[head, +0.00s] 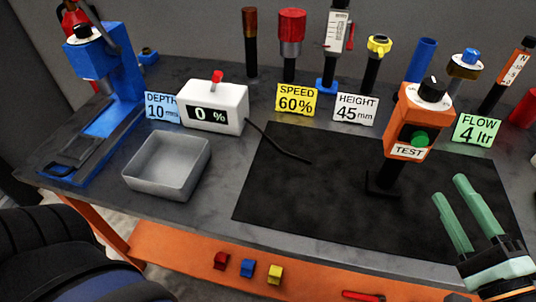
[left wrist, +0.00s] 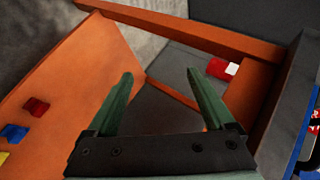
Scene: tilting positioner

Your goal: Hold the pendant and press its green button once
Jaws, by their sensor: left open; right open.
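The orange pendant (head: 397,127) stands upright on a black post and base on the black mat, in the right half of the head view. Its face has a green button (head: 420,139), a black dial on top and a white TEST label. My right gripper (head: 449,187) is open and empty, to the right of the pendant and nearer to me, apart from it. My left gripper (left wrist: 159,74) is open and empty in the left wrist view, over the orange bench frame and away from the pendant.
A black mat (head: 290,200) lies around the pendant's base, mostly clear. A grey tray (head: 167,165), a white 0 % display box (head: 214,107) and a blue stand (head: 120,85) are at left. Label cards and several tools line the back. Small coloured blocks (head: 247,267) lie on the lower shelf.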

